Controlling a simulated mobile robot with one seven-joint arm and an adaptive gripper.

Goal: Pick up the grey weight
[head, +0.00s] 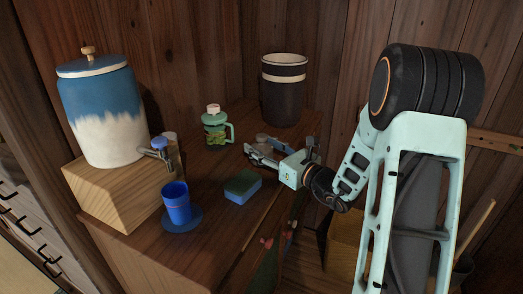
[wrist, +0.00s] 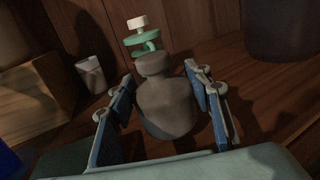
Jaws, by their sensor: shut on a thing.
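The grey weight (wrist: 166,103) is a rounded body with a narrower knob on top. It stands between my fingers in the wrist view, and my gripper (wrist: 160,100) is shut on it. In the head view my gripper (head: 257,153) reaches in from the right, low over the wooden cabinet top. Only a small grey part of the weight (head: 263,138) shows there behind the fingers. I cannot tell whether its base touches the wood.
A green jug with a white lid (head: 215,130) stands just beyond the weight. A sponge (head: 242,186) lies in front, with a blue cup (head: 177,203) on a saucer to its left. A dark bin (head: 284,95) stands at the back; a blue-and-white dispenser (head: 100,115) sits on a wooden block (head: 115,195).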

